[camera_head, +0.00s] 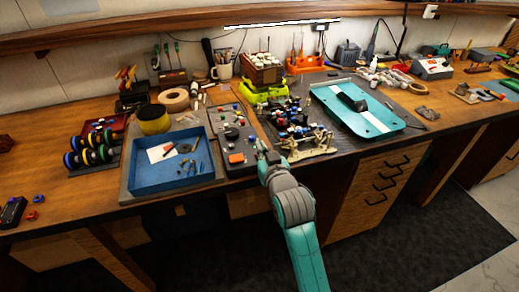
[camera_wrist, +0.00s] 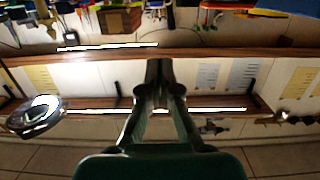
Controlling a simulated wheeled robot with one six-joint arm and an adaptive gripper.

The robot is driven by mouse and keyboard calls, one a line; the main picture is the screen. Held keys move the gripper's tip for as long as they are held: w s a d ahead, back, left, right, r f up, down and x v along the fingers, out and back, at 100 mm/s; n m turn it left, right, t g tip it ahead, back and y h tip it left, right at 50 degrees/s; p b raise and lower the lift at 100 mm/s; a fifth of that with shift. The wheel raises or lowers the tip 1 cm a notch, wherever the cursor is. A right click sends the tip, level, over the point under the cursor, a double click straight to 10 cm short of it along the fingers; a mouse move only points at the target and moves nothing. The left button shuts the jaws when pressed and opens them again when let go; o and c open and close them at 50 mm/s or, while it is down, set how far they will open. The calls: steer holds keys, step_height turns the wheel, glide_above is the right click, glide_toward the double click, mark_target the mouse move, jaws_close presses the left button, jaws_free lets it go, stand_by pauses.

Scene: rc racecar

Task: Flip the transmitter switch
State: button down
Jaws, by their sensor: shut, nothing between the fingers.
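My gripper (camera_head: 262,148) is at the front edge of the workbench, by the right front corner of a flat dark panel (camera_head: 229,117) with several small coloured parts and an orange block (camera_head: 236,158). I cannot tell whether this panel is the transmitter, and no switch is clear at this size. A small black box (camera_head: 12,212) lies at the far left front edge. In the wrist view my gripper (camera_wrist: 160,68) has its fingers together, with nothing visible between them. Contact with the panel cannot be made out.
A blue tray (camera_head: 187,182) with small tools lies left of the panel. Right of my gripper are a tan metal frame (camera_head: 312,152) and dark clustered parts. A teal plate (camera_head: 380,128) lies further right. A shelf (camera_head: 200,18) runs along the wall above.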

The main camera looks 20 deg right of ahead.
steer(key=s+r, duration=0.2)
steer(key=s, duration=0.4)
steer(key=shift+r, duration=0.2)
steer(key=s+f+g, duration=0.1)
steer(key=s+f, duration=0.7)
steer(key=s, duration=0.2)
steer(key=s+f, duration=0.8)
steer(key=s, duration=0.3)
steer(key=f+v, duration=0.2)
steer(key=v, duration=0.9)
steer(key=s+f+v, duration=0.1)
steer(key=f+v, duration=0.2)
steer(key=v, duration=0.9)
steer(key=shift+s+d+r+g, duration=0.25)
steer(key=shift+s+r+g, duration=0.15)
steer(key=shift+r, duration=0.1)
steer(key=shift+w, duration=0.1)
